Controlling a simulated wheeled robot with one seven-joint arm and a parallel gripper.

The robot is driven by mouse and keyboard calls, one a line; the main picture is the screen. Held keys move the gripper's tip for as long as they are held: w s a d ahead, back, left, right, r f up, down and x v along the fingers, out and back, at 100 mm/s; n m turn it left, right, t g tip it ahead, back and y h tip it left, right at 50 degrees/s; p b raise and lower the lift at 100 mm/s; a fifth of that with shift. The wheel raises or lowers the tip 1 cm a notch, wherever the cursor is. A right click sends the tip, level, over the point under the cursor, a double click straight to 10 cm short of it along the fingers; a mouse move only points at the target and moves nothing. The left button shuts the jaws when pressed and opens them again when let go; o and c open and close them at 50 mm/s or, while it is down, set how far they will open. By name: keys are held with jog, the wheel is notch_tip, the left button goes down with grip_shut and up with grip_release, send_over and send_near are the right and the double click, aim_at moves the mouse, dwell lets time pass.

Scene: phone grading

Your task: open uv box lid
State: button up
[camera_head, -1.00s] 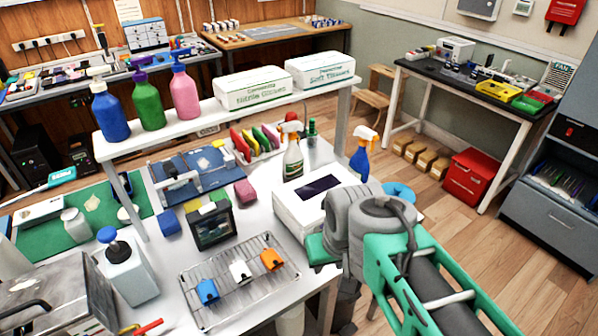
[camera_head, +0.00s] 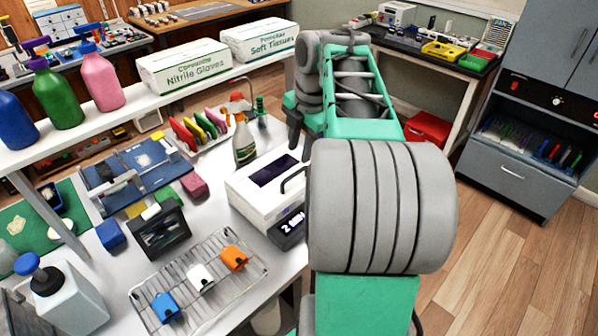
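A dark curved handle (camera_head: 293,178) shows at the lid's right side, close to my arm. My arm rises on the right and bends over behind the box. A dark part that seems to be my gripper (camera_head: 296,143) points down just beyond the box. Its fingers are too small and partly hidden to tell their state.
A wire rack (camera_head: 190,285) with blue, white and orange pieces lies in front of the box. A spray bottle (camera_head: 244,142) and a rack of coloured holders (camera_head: 195,132) stand behind it. A raised shelf (camera_head: 130,105) carries bottles and cartons. The floor at right is clear.

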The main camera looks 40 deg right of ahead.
aim_at(298, 172)
jog(key=shift+n, duration=0.3)
jog(key=f, duration=0.2)
jog(key=w+f, duration=0.1)
jog(key=f, duration=0.4)
jog(key=shift+w+d+f, duration=0.2)
jog(key=shift+d+f, duration=0.05)
jog(key=shift+d, duration=0.05)
jog(key=shift+c, duration=0.2)
grip_shut()
dwell(0.6)
